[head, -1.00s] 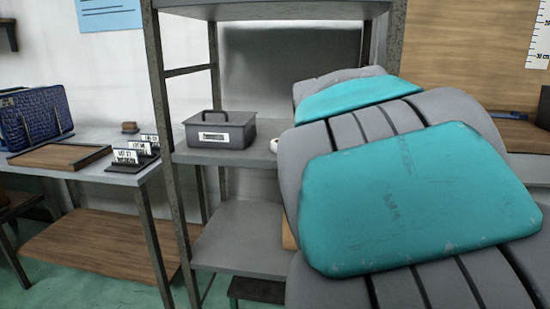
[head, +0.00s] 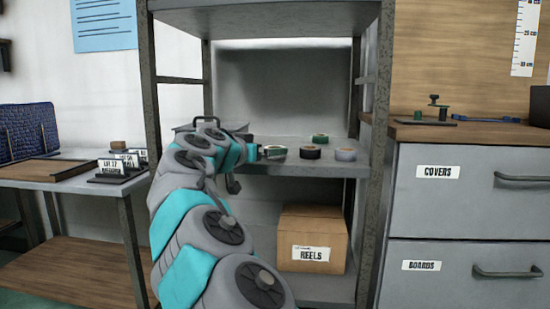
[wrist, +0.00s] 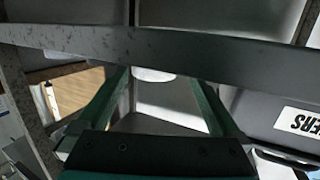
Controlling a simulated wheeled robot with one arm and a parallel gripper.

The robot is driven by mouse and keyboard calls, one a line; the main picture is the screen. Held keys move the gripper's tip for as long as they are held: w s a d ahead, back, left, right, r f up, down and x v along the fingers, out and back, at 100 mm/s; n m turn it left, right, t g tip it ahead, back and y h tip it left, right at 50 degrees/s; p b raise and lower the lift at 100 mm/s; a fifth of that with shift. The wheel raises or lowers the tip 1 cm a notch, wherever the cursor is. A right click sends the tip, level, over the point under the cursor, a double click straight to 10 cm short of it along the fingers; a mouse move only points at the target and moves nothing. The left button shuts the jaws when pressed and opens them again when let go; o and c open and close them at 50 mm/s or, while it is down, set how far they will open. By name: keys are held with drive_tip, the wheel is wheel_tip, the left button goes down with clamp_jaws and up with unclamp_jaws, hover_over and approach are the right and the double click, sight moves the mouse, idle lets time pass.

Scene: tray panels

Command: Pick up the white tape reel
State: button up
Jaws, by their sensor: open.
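In the wrist view a white rounded object (wrist: 153,75), which looks like the white tape reel, shows between my fingers, partly cut off by a grey bar. In the head view I cannot make out a clearly white reel; my arm covers part of the shelf. My gripper (head: 256,152) is at the front of the middle shelf, just left of a green and tan reel (head: 274,151). In the wrist view my gripper (wrist: 160,78) has its green fingers spread apart, with nothing held.
A dark reel (head: 310,152), a green reel (head: 320,138) and a pale grey reel (head: 345,154) stand to the right on the shelf (head: 300,169). A grey bin (head: 238,127) sits behind my arm. A cardboard box (head: 312,233) is below. Shelf posts stand either side.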

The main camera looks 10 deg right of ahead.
drive_tip(key=shift+s+d+x, duration=0.1)
drive_tip(key=shift+d+x, duration=0.05)
drive_tip(key=shift+x, duration=1.55)
drive_tip(key=shift+s+d+x, duration=0.15)
drive_tip(key=shift+x, duration=1.5)
drive_tip(key=shift+r, duration=0.15)
drive_tip(key=c, duration=1.4)
drive_tip(key=shift+o, duration=0.2)
drive_tip(key=shift+r, duration=0.1)
